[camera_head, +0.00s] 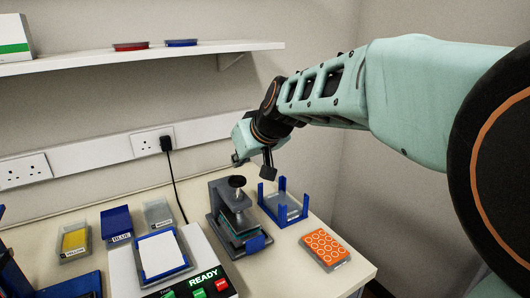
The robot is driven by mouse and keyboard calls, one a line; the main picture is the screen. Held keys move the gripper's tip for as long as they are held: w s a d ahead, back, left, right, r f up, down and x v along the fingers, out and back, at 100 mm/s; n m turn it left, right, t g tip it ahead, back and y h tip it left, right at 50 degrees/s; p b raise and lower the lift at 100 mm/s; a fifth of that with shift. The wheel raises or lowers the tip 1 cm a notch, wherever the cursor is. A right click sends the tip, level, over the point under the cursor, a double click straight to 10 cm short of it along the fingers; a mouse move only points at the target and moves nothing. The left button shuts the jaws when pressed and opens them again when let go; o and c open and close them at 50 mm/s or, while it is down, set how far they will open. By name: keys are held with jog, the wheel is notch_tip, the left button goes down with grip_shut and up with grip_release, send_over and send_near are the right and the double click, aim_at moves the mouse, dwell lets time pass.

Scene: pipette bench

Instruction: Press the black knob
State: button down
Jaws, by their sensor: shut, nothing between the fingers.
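The black knob (237,182) sits on top of a dark grey press-like device (217,205) on the bench. A plate lies in the device under the knob, with a blue part at its front. My gripper (268,173) is shut and empty, pointing down. In the picture it is a little to the right of the knob and slightly higher, apart from it. I cannot tell its exact height above the bench or its depth relative to the knob.
A blue-posted holder (284,207) stands right of the device, and an orange well rack (325,247) lies near the bench's right edge. A machine with a READY display (204,276) is at the front left. Behind it are labelled bins (116,222). A wall shelf (130,55) hangs above.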

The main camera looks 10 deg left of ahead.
aim_at(236, 178)
notch_tip(236, 178, down, 3)
jog(key=shift+w+a+r+b, duration=0.1)
jog(key=shift+w+b, duration=0.05)
jog(key=shift+b, duration=0.65)
jog(key=shift+f, duration=0.3)
jog(key=shift+f+b, duration=0.35)
jog(key=shift+b, duration=0.05)
